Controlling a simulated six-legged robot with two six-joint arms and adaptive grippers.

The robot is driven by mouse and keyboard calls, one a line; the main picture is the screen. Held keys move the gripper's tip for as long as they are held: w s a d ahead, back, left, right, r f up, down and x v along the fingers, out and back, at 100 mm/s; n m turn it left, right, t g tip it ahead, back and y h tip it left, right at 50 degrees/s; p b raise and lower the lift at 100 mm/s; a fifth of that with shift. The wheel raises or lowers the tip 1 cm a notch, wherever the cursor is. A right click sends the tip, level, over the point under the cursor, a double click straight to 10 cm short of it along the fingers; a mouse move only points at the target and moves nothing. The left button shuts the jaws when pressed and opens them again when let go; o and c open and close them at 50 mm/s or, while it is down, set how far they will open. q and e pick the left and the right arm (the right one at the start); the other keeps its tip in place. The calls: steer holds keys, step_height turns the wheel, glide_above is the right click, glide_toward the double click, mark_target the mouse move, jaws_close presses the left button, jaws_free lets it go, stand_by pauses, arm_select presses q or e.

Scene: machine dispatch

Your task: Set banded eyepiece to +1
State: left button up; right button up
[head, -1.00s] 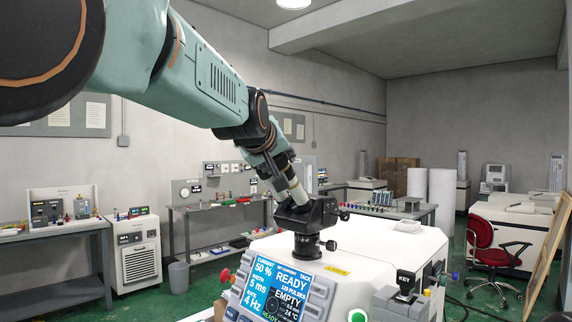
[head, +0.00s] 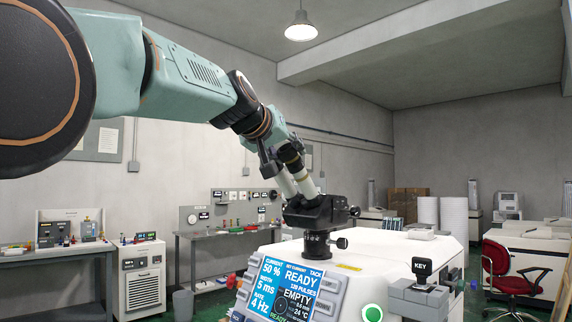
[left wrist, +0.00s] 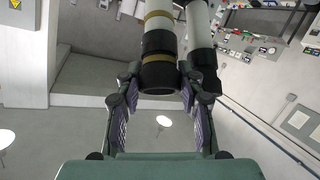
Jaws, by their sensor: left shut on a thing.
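The banded eyepiece (left wrist: 158,44) is a pale tube with black rings and brass-coloured bands, seen from its end in the left wrist view. The fingers of my left gripper (left wrist: 158,78) are on either side of its black end, shut on it. The plain eyepiece (left wrist: 204,60) is just to the right, outside the fingers. In the head view, my left gripper (head: 279,162) reaches down to the pale eyepiece tubes of the black microscope head (head: 318,211). The band and any scale marks are not readable there. My right gripper is not in view.
The microscope head stands on a white machine (head: 385,255) with a blue status screen (head: 285,288), a green-lit button (head: 372,313) and a key switch block (head: 412,292). Benches with equipment line the left wall. A red chair (head: 505,268) stands at the right.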

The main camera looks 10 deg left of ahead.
arm_select(q)
steer(key=shift+f+m+h+b, duration=0.35)
steer(key=shift+m+h+b, duration=0.25)
steer(key=shift+m+b, duration=0.35)
